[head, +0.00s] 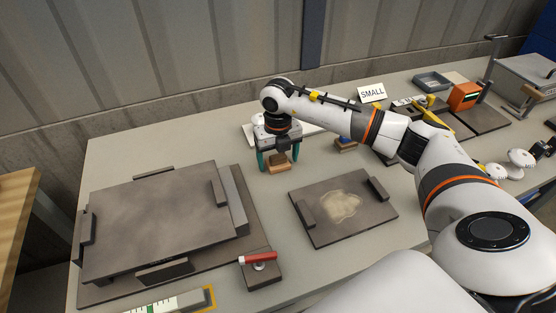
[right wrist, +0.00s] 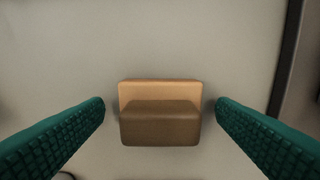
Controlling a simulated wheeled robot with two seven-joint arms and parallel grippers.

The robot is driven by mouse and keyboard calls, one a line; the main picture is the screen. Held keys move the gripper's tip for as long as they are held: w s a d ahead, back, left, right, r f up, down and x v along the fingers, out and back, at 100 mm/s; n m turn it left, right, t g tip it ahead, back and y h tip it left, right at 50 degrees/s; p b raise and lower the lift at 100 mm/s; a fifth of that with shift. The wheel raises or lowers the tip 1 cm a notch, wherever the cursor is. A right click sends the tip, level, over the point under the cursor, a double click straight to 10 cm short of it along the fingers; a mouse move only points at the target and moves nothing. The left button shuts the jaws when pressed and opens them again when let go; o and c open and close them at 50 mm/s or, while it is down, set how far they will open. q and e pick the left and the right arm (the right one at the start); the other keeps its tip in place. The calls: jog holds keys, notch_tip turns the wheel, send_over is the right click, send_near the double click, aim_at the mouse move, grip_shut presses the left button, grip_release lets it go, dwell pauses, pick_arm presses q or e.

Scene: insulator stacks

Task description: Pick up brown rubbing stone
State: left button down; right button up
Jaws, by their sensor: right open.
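The brown rubbing stone (head: 278,163) lies on the grey table at the back middle in the head view. In the right wrist view the stone (right wrist: 160,114) is a small block, with a lighter tan part at the top and a darker brown part below. My right gripper (head: 276,161) is above the stone with its teal fingers on either side of it. In the right wrist view the fingers (right wrist: 160,110) are wide apart, with a gap between each finger and the stone. My left gripper is not in view.
A dark plate with pale powder (head: 340,204) lies right of centre. A large slab with raised blocks (head: 158,215) fills the left. A red-handled tool (head: 259,258) rests on a small block at the front.

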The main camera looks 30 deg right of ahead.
aim_at(278, 156)
jog(key=shift+c, duration=0.3)
jog(key=c, duration=1.1)
notch_tip(278, 156, up, 10)
jog(key=shift+b, duration=0.7)
jog(key=o, duration=0.5)
jog(key=c, duration=0.3)
jog(key=shift+f, duration=0.1)
